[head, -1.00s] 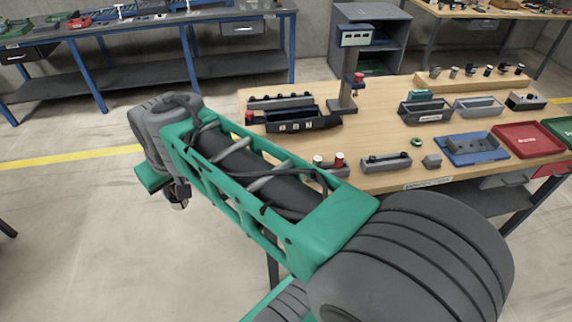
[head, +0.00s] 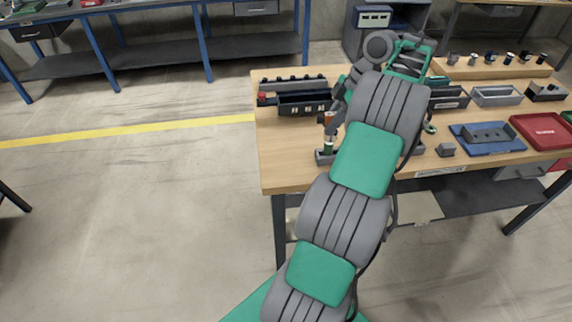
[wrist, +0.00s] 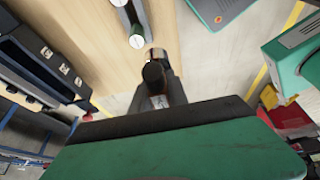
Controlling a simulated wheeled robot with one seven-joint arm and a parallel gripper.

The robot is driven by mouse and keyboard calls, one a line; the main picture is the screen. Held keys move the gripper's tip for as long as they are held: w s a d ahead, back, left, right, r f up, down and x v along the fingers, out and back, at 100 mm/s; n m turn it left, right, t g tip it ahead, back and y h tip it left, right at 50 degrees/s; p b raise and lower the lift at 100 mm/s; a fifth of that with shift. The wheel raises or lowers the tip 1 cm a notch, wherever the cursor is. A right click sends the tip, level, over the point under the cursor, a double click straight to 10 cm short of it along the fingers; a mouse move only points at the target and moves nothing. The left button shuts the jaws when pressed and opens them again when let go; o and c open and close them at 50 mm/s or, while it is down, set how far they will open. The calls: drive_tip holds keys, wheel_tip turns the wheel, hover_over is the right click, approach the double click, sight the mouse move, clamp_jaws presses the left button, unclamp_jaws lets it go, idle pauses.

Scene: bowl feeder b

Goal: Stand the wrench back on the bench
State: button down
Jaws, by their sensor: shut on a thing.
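My gripper (head: 331,122) is above the front left of the bench (head: 285,175), just over a small grey holder (head: 325,160). In the wrist view my gripper (wrist: 158,98) is shut on a tool with a dark rounded end (wrist: 153,72), which I take to be the wrench. Most of its length is hidden by the fingers. A white-topped green cylinder (head: 328,147) stands in the holder below. In the wrist view two white-topped cylinders show, the nearer one (wrist: 136,41) close beyond the tool. I cannot tell whether the tool touches anything.
A dark bin (head: 303,104) stands behind my gripper. A red tray (head: 541,130), a blue fixture plate (head: 486,147) and a small grey block (head: 446,150) lie to the right. My arm hides the bench's middle. The front left corner of the bench is bare.

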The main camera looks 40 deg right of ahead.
drive_tip(key=shift+s+d+f, duration=0.1)
drive_tip(key=shift+f, duration=0.2)
drive_tip(key=w+a+f+b, duration=0.2)
drive_tip(key=w+a+f, duration=0.1)
drive_tip(key=w+a+f+b, duration=0.5)
drive_tip(key=w+f, duration=0.1)
drive_tip(key=w, duration=0.1)
drive_tip(key=shift+a+b, duration=0.4)
drive_tip(key=x, duration=0.2)
drive_tip(key=shift+f, duration=0.5)
drive_tip(key=shift+d+f, duration=0.15)
drive_tip(key=shift+f, duration=0.2)
drive_tip(key=shift+f+b, duration=0.1)
drive_tip(key=shift+b, duration=0.2)
drive_tip(key=shift+f, duration=0.15)
drive_tip(key=c, duration=1.3)
unclamp_jaws()
drive_tip(key=shift+s, duration=0.1)
